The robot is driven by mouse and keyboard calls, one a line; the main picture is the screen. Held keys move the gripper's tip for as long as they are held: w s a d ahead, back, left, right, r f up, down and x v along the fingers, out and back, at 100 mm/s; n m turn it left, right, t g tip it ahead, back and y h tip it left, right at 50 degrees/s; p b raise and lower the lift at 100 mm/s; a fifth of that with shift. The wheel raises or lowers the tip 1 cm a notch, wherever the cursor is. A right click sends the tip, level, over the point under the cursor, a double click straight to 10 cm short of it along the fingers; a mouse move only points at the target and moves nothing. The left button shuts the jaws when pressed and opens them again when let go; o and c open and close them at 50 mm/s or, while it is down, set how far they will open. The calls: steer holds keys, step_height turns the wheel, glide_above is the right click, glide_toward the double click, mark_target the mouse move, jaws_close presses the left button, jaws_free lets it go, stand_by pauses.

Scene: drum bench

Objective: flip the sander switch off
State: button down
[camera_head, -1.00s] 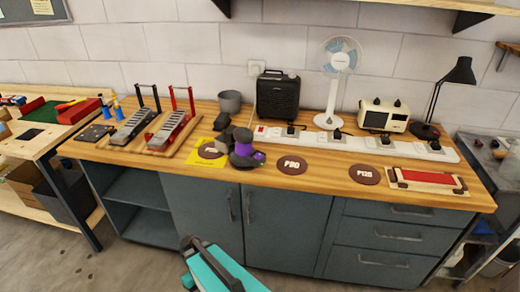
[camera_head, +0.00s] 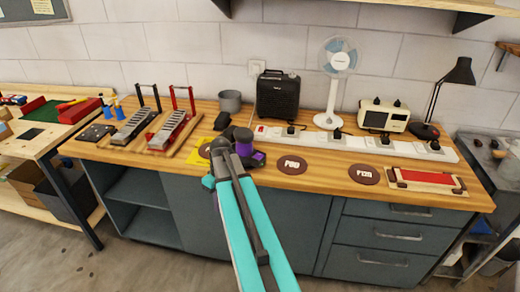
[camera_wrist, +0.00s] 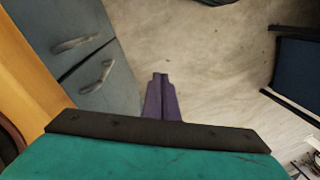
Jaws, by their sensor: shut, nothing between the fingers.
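The sander cannot be seen in the wrist view.
Brown discs (camera_head: 292,165) and a red-and-wood block (camera_head: 428,180) lie along the bench front. Behind are a white power strip (camera_head: 350,143), black speaker (camera_head: 278,96), fan (camera_head: 338,60) and lamp (camera_head: 458,72). Pedals (camera_head: 170,131) stand left.

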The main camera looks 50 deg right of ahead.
steer(key=s+d+r+t, duration=0.1)
steer(key=s+d+r, duration=0.1)
steer(key=d+r, duration=0.5)
steer(key=s+d+r+t+h, duration=0.1)
steer(key=d+r, duration=0.5)
steer(key=r, duration=0.7)
steer(key=s+d+r+t+h, duration=0.1)
steer(key=s+d+r, duration=0.2)
steer(key=d+r, duration=0.4)
step_height(320, 180, up, 3)
steer(key=shift+d+r+t+p, duration=0.1)
steer(key=shift+d+t+p, duration=0.2)
steer(key=shift+p, duration=0.15)
steer(key=p, duration=0.3)
glide_above(260, 155)
steer(key=s, duration=0.1)
steer(key=shift+a+f, duration=0.15)
steer(key=shift+f, duration=2.2)
steer(key=shift+a+f, duration=0.1)
steer(key=shift+f, duration=2.25)
steer(key=shift+d+f+p, duration=0.15)
steer(key=shift+f+p, duration=0.25)
steer(key=shift+f, duration=0.55)
steer(key=shift+d+f+p, duration=0.1)
steer(key=shift+f+p, duration=0.25)
steer(key=shift+f, duration=0.8)
steer(key=shift+f, duration=0.1)
